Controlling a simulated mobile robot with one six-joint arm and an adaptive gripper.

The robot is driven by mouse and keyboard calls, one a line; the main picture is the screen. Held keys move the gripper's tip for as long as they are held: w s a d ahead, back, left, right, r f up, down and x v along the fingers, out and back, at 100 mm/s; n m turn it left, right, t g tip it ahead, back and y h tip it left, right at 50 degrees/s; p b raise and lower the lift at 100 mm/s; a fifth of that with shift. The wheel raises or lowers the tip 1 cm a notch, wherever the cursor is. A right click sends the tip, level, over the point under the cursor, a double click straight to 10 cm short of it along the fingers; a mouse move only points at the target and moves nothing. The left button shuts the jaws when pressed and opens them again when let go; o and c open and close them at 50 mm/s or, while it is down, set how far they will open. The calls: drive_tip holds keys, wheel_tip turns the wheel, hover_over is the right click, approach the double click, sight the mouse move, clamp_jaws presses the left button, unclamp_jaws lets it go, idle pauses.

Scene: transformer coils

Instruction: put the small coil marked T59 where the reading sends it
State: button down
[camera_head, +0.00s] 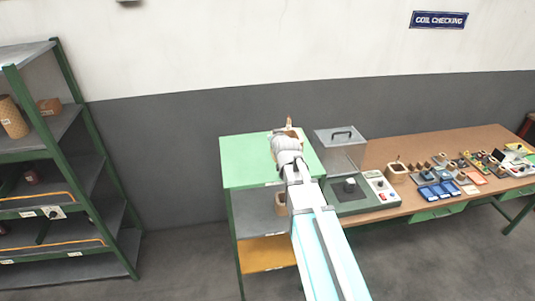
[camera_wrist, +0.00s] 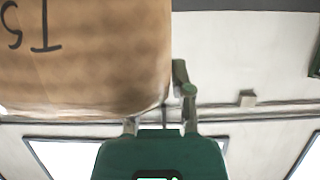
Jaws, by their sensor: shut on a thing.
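A brown paper-wrapped coil (camera_wrist: 85,50) fills the upper left of the wrist view. Dark marking reading "T5" shows on it upside down, and the rest of the marking is cut off by the frame edge. My gripper (camera_head: 288,132) is shut on this coil. In the head view it is over the green top of a three-level stand (camera_head: 243,165), and my arm hides most of the coil. The wrist view shows ceiling behind the coil. The stand has a grey middle shelf (camera_head: 257,221) and a yellow bottom shelf (camera_head: 262,258).
A tester (camera_head: 355,197) with a clear lidded box and a control panel (camera_head: 381,188) stands right of the stand. A larger coil (camera_head: 397,172), blue trays (camera_head: 437,192) and several small parts crowd the bench (camera_head: 420,150). A brown object (camera_head: 281,203) shows by the middle shelf. Shelving (camera_head: 60,150) stands left.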

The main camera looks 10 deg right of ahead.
drive_tip(key=shift+w, duration=0.1)
drive_tip(key=w+a+f+b, duration=0.6)
drive_tip(key=w+f+b, duration=0.3)
drive_tip(key=w, duration=0.2)
drive_tip(key=shift+a, duration=0.15)
drive_tip(key=shift+w, duration=0.1)
idle(0.4)
drive_tip(key=shift+w+a+f+b, duration=0.1)
drive_tip(key=shift+w+f+b, duration=0.1)
drive_tip(key=shift+f+b, duration=0.85)
drive_tip(key=shift+w+a+f+b, duration=0.1)
drive_tip(key=shift+w+f+b, duration=0.1)
drive_tip(key=shift+f+b, duration=0.8)
